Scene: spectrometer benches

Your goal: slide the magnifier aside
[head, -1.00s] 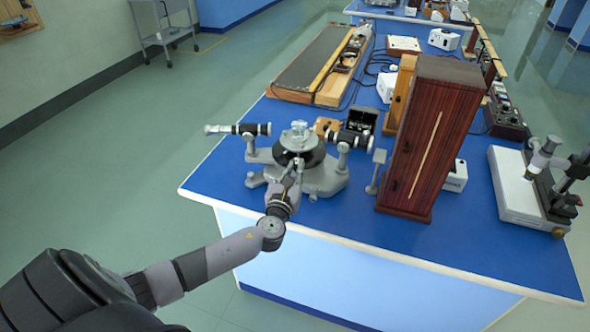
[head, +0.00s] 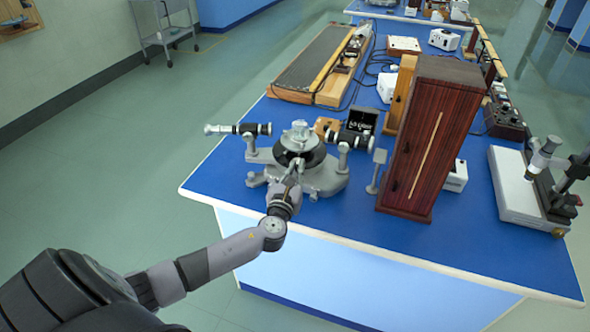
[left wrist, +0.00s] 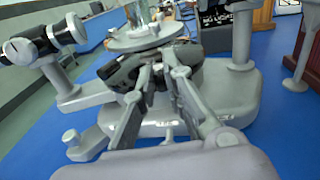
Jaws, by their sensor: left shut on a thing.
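The grey spectrometer (head: 322,181) stands near the bench's front left corner, with a round prism table on top and a black ring under it. My left gripper (head: 296,168) reaches in from the front, at the ring's near side. In the left wrist view its fingers (left wrist: 163,76) converge just under the round table (left wrist: 147,38), beside a black part (left wrist: 122,72) of the spectrometer. They are shut on a small piece there, the magnifier, mostly hidden by the fingertips. My right gripper is not in view.
The spectrometer's tubes (head: 238,129) stick out to both sides above the gripper. A tall dark red wooden case (head: 432,140) and a small grey stand (head: 377,170) are to the right. Blue bench top (head: 335,219) is clear in front.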

